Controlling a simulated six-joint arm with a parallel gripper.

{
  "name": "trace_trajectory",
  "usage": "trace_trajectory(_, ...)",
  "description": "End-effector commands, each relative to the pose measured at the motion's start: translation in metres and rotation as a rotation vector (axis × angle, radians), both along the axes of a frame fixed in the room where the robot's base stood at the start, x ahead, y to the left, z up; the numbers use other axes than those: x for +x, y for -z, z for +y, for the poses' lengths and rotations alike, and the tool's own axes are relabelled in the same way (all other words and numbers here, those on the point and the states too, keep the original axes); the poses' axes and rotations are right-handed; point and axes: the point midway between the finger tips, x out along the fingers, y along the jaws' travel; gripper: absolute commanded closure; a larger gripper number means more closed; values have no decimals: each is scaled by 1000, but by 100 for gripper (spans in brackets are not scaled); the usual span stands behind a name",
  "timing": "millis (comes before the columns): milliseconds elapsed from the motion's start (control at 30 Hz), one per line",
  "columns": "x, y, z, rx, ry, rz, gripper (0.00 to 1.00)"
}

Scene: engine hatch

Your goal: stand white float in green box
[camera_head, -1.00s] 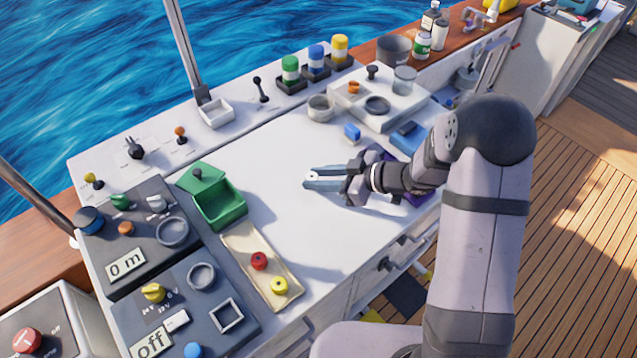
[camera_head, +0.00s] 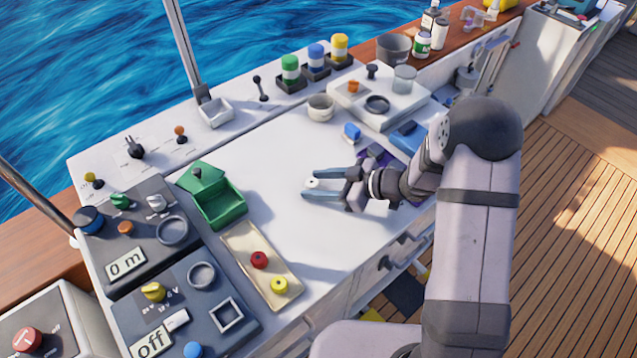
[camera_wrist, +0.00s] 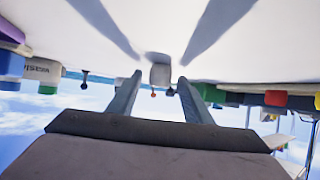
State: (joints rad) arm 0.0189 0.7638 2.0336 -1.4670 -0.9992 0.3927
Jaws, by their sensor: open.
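The small white float (camera_head: 312,183) is on the white worktop in the head view, between the fingertips of my gripper (camera_head: 315,184). My gripper is open, one finger on each side of the float. In the wrist view, which is upside down, the pale float (camera_wrist: 160,75) shows between the two spread fingers (camera_wrist: 160,88). I cannot tell if either finger touches it. The green box (camera_head: 226,209) stands to the left of my gripper. Its inside looks empty, and its green lid (camera_head: 207,177) with a dark knob is at its back left.
A beige tray (camera_head: 241,241) holds a red and a yellow piece in front of the green box. Dark control panels (camera_head: 147,220) stand at the left. The worktop between gripper and box is clear.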

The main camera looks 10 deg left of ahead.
Motion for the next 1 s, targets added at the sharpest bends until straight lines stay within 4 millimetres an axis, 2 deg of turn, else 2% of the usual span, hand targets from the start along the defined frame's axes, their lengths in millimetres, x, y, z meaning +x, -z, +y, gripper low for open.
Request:
trace_trajectory(167, 0, -4, 0, 0, 0, -1, 54)
trace_trajectory(267, -1, -7, -7, 0, 3, -2, 54)
trace_trajectory(800, -26, -49, -80, -1, 3, -3, 54)
trace_trajectory(1000, -32, -58, -96, -1, 1, -2, 54)
